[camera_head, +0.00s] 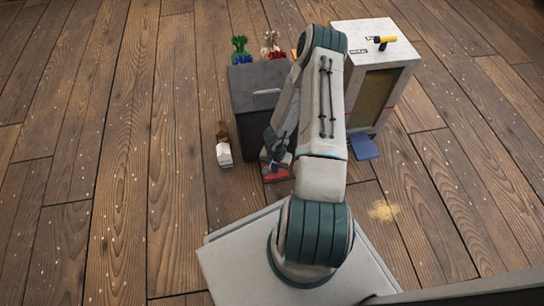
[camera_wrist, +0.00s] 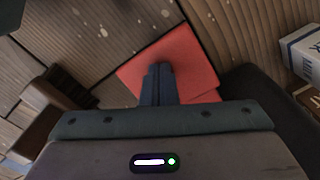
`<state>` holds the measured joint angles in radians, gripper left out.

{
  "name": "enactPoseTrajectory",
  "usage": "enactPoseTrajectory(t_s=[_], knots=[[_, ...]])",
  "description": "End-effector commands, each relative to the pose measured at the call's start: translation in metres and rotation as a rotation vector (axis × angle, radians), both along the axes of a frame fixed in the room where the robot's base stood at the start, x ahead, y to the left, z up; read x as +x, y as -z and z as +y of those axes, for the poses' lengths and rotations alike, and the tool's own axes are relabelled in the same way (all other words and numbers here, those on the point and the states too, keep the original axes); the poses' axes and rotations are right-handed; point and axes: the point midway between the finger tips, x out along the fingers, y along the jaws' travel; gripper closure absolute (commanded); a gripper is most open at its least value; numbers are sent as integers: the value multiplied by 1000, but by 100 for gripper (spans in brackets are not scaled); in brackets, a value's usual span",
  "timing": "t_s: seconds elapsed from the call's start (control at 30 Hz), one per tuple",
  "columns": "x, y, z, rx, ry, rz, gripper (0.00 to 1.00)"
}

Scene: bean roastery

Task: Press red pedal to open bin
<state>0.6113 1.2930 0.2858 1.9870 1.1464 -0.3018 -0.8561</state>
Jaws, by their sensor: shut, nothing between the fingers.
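The red pedal (camera_head: 276,174) lies low at the front foot of a dark grey bin (camera_head: 248,125), partly hidden by my arm. The bin's top looks closed, with a light handle-like bar on it. In the wrist view, the red pedal (camera_wrist: 185,58) is a flat red plate on the wooden floor. My gripper (camera_wrist: 158,72) is shut and empty, its fingertips over the plate's middle. I cannot tell whether they touch it. In the head view, my gripper (camera_head: 277,152) points down just above the pedal.
A white cabinet (camera_head: 375,35) with a yellow-handled item and a blue pedal (camera_head: 365,147) stands to the right. A small white carton (camera_head: 224,153) stands left of the red pedal. A tan spill (camera_head: 382,211) lies on the floor. The floor at left is clear.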

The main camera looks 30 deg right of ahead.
Motion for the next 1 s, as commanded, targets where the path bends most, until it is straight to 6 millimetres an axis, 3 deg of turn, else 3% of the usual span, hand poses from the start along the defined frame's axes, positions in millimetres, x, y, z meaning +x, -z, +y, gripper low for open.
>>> enactPoseTrajectory(t_s=[0.27,0.53,1.0], knots=[[-1,16,0,-1,-1,1,100],[-2,14,0,1,0,4,100],[-1,-43,0,0,-2,1,100]])
